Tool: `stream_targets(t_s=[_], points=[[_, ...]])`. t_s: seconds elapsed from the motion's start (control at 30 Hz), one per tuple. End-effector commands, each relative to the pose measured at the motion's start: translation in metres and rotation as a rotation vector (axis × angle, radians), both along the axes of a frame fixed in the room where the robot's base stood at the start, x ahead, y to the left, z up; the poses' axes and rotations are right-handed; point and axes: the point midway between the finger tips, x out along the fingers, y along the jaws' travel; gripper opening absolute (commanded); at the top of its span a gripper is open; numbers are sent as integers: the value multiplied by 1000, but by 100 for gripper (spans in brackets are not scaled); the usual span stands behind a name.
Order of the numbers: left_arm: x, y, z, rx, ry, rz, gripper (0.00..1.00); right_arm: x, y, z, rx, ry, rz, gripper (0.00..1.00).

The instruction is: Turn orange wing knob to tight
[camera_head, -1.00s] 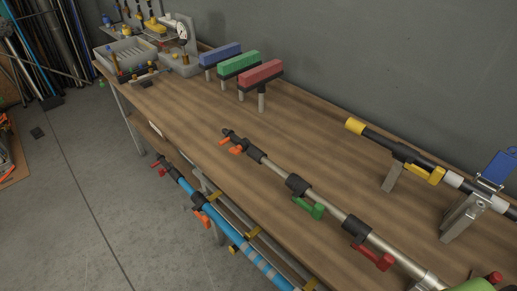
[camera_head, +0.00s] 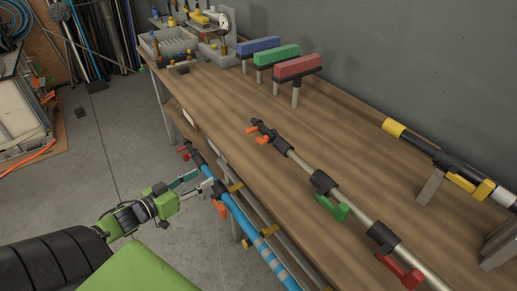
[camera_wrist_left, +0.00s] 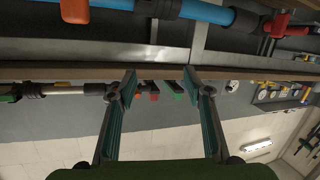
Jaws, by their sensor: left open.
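An orange wing knob (camera_head: 220,208) sits on a black collar of the blue pole (camera_head: 247,226), which runs below the table edge. Another orange wing knob (camera_head: 260,135) is near the far end of the metal pole (camera_head: 300,164) lying over the table top. My left gripper (camera_head: 205,179) is open and empty, with its fingertips beside the blue pole's collar, close to the lower orange knob. In the left wrist view the open fingers (camera_wrist_left: 160,76) have nothing between them; an orange knob (camera_wrist_left: 74,10) shows at the upper left, outside them. My right gripper is out of view.
The wooden table (camera_head: 225,100) has an edge close to my left gripper. The metal pole also bears a green knob (camera_head: 330,208) and a red knob (camera_head: 400,272). Blue, green and red blocks (camera_head: 298,67) stand behind. The grey floor (camera_head: 110,130) on the left is mostly clear.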

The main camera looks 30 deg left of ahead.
Motion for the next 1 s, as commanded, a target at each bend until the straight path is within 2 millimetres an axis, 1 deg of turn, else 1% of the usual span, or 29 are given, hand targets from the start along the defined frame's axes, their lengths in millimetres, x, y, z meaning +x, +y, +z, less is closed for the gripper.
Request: stream_targets(t_s=[0.03,0.1,0.2,0.27,0.33,0.47,1.0], points=[[11,-18,31,-30,-55,-74,46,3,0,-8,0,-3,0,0],[20,-40,67,-74,-108,-154,46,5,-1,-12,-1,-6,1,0],[25,-62,98,-117,-151,-231,46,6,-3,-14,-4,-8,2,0],[26,-70,108,-131,-162,-255,46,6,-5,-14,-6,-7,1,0],[29,-74,113,-139,-168,-266,46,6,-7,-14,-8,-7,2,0],[40,-79,114,-140,-172,-268,46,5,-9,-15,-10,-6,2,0],[108,-106,114,-138,-170,-263,46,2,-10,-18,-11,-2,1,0]])
